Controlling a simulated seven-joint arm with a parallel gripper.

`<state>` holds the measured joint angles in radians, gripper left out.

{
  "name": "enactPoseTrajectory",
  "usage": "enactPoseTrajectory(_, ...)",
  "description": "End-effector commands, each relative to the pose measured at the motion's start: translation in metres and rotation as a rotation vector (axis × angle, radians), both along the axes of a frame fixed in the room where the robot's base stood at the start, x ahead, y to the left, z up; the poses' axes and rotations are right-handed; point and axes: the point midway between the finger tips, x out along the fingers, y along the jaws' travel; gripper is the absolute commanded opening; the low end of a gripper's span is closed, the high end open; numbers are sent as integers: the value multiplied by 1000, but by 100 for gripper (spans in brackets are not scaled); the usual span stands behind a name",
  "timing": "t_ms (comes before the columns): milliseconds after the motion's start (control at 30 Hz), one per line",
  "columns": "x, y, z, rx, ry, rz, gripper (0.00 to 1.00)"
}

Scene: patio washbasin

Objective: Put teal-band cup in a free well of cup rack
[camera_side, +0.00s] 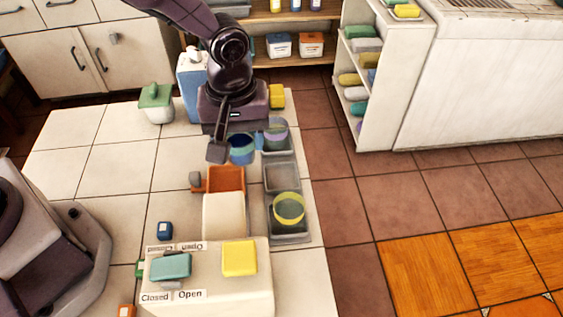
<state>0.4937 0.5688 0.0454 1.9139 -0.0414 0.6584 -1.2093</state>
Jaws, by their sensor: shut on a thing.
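The teal-band cup (242,154), blue with a teal rim, is between the fingers of my gripper (240,143). My gripper is shut on it, just left of the far end of the grey cup rack (265,199). The rack has a row of wells. The middle well (280,178) looks empty. The near well holds a yellow-band cup (289,209). I cannot tell how high the held cup is above the tiles.
An orange box (226,179) and a cream block (224,217) stand left of the rack. A white box (215,283) with a teal block (171,266) and a yellow block (239,258) is in front.

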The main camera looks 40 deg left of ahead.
Motion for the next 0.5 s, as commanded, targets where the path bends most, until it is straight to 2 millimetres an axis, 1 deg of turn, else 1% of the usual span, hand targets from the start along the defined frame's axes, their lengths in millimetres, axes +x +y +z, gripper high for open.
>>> enactPoseTrajectory(33, 12, -6, -8, 1, 2, 0, 29)
enactPoseTrajectory(100, 27, -13, -16, 1, 2, 0, 29)
enactPoseTrajectory(233, 44, -22, -42, 2, 4, 0, 29)
enactPoseTrajectory(333, 55, -27, -56, 1, 2, 0, 29)
enactPoseTrajectory(500, 63, -31, -66, 1, 1, 0, 29)
